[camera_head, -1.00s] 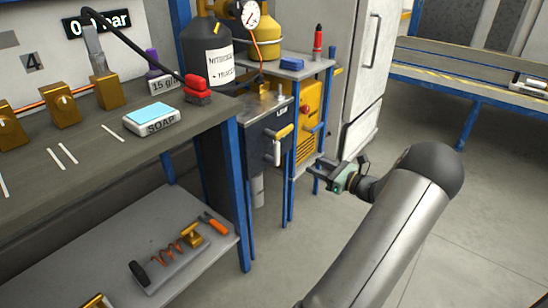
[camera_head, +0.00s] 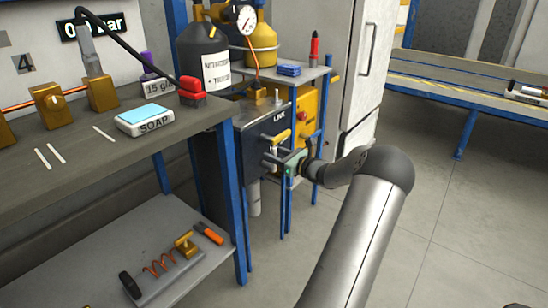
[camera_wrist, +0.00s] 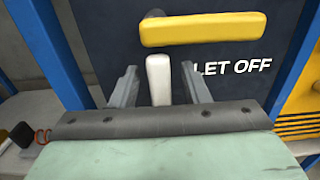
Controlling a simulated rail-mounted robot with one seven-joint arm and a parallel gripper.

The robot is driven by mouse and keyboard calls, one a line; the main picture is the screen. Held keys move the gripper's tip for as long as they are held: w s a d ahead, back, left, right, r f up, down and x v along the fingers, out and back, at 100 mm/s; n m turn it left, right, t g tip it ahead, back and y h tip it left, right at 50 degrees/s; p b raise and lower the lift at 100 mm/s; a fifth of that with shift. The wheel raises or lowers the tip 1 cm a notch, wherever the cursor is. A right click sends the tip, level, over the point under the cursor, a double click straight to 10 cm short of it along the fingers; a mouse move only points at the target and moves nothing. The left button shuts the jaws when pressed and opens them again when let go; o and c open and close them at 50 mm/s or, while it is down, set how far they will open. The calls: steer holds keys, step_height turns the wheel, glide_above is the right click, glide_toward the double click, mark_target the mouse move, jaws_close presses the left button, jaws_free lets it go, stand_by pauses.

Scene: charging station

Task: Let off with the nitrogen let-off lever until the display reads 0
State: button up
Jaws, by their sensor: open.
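In the wrist view a white lever (camera_wrist: 159,78) hangs upright on a dark panel (camera_wrist: 105,35), left of the words LET OFF (camera_wrist: 231,67). A yellow lever (camera_wrist: 200,29) lies level above it; its end also shows in the head view (camera_head: 281,138). My gripper (camera_wrist: 160,88) is open, its fingers either side of the white lever with gaps.
The floor at right is clear.

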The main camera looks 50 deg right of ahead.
steer(key=shift+w, duration=0.35)
jaws_close()
steer(key=shift+r+p, duration=0.15)
steer(key=shift+p, duration=0.2)
